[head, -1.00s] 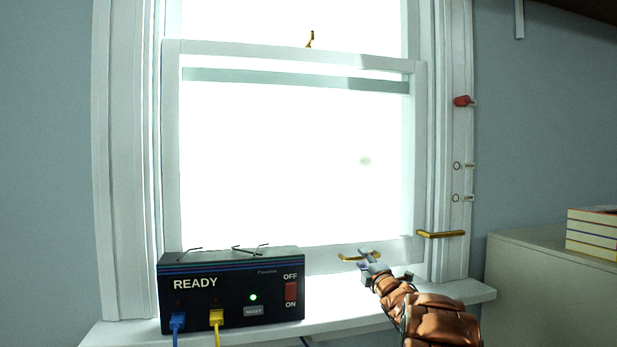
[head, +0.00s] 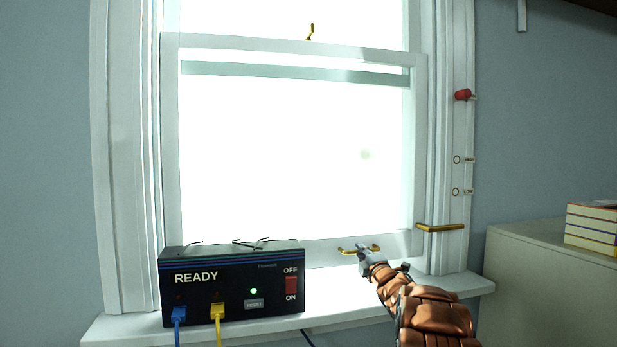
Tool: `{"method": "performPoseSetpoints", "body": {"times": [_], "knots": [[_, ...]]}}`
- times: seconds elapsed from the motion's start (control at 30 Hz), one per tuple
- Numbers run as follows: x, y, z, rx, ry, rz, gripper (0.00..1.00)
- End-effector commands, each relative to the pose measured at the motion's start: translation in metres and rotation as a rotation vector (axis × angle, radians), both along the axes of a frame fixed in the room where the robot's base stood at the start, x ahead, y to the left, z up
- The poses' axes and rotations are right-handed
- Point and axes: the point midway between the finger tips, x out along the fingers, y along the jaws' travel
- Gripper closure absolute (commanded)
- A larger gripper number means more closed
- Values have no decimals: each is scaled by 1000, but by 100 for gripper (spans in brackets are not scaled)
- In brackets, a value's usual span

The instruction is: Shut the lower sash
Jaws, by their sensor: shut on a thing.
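The lower sash (head: 171,150) is a white frame around bright glass, upright in the window. Its top rail sits a little above a pale teal bar seen behind the glass. A brass lift handle (head: 345,251) is on its bottom rail. My arm comes from the lower right. The bottom rail's left part is hidden behind the black box, and any gap under the rail is hard to make out in the glare.
A black box (head: 230,280) marked READY, with blue and yellow cables, stands on the sill (head: 390,302) left of my gripper. A brass lever (head: 440,227) sticks out at the right jamb, near my arm. A red knob (head: 462,95) is higher up. Books (head: 592,226) lie on a cabinet at right.

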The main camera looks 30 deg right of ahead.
Motion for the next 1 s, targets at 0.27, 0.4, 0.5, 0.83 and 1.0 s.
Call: {"method": "performPoseSetpoints", "body": {"times": [0.27,0.4,0.5,0.83,1.0], "knots": [[0,0,0,0,0,0,100],[0,0,0,0,0,0,100],[0,0,-1,0,0,0,100],[0,0,-13,0,1,0,100],[0,0,-20,1,1,-1,100]]}}
